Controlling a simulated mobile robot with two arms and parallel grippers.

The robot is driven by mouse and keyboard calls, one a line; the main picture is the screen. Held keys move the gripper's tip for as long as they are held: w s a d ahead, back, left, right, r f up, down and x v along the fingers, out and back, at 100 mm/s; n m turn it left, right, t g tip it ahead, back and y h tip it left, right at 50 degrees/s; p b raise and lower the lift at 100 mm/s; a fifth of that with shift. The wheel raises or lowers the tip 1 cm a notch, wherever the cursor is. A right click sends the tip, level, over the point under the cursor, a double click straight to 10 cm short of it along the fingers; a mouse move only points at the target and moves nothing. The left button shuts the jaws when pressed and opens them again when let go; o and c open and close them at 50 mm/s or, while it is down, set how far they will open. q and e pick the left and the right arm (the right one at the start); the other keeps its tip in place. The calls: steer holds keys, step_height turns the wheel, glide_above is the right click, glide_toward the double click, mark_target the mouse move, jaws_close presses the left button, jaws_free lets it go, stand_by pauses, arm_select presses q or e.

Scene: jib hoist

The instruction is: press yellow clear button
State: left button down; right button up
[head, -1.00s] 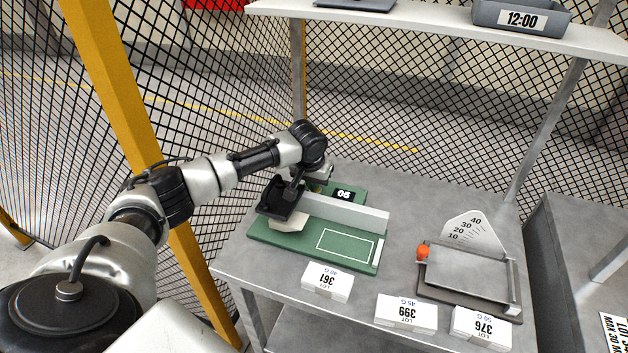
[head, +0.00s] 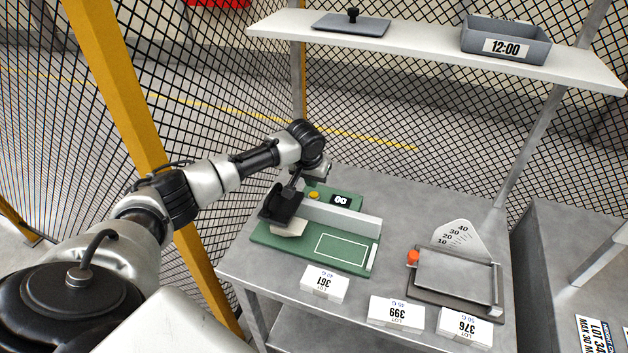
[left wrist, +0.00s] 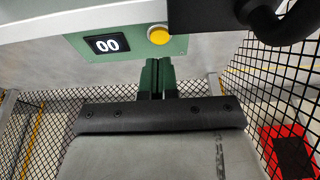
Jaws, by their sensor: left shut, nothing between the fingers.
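In the left wrist view the round yellow button (left wrist: 158,34) is clear of my fingers, and the display (left wrist: 107,44) reads 00. My left gripper (head: 283,205) is over the left part of the green device (head: 345,262), close to the button. Its closed dark fingers (left wrist: 158,80) show in the left wrist view, with a small gap to the button and nothing between them. My right gripper is not in view.
A grey wall (head: 342,217) runs along the green device. White lot boxes (head: 396,313) line the table's front. A tilted grey plate with a dial (head: 458,236) and orange knob (head: 413,257) stands right. A shelf (head: 420,46) with a grey bin (head: 506,40) hangs above.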

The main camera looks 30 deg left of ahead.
arm_select(q)
steer(key=v, duration=0.8)
steer(key=shift+r+b, duration=0.3)
steer(key=shift+r, duration=0.1)
steer(key=shift+s+a+f, duration=0.1)
